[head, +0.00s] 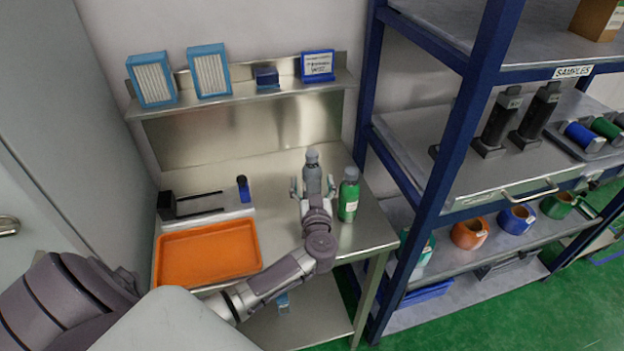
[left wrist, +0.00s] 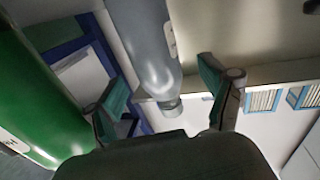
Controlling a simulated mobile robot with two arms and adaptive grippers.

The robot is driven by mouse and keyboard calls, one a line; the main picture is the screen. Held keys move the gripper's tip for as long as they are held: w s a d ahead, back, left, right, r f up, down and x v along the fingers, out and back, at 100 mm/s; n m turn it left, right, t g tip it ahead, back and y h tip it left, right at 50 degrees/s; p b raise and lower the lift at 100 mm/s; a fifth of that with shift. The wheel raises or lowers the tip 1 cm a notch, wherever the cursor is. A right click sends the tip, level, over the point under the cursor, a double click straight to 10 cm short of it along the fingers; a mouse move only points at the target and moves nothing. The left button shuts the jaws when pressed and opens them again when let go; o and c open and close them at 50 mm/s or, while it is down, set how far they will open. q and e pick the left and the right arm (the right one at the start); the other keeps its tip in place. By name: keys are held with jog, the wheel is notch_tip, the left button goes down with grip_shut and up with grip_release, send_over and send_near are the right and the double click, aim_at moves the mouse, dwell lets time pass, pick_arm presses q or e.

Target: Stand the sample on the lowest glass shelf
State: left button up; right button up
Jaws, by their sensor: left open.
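A grey bottle (head: 312,172) stands upright on the steel workbench (head: 365,228). My left gripper (head: 313,188) is open, with a finger to either side of the grey bottle in the head view. In the left wrist view the grey bottle (left wrist: 147,45) shows beyond and between the spread fingers of the gripper (left wrist: 160,85); I cannot tell whether they touch it. A green bottle (head: 348,196) stands just right of the gripper. Which item is the sample is not clear. I cannot make out a glass shelf. My right gripper is not in view.
An orange tray (head: 208,252) and a small blue bottle (head: 243,189) are on the bench's left. A wall ledge (head: 245,98) holds blue-framed filters. The blue rack (head: 440,170) at right has a "SAMPLES" label (head: 573,72), dark bottles (head: 501,119) and coloured rolls (head: 470,233).

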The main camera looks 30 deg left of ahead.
aim_at(313, 180)
pick_arm(q)
jog(key=x, duration=0.3)
jog(key=shift+w+a+r, duration=0.1)
jog(key=shift+w+a, duration=0.1)
jog(key=shift+w, duration=0.1)
jog(key=shift+s+d, duration=0.1)
jog(key=shift+c, duration=1.3)
jog(key=c, duration=1.2)
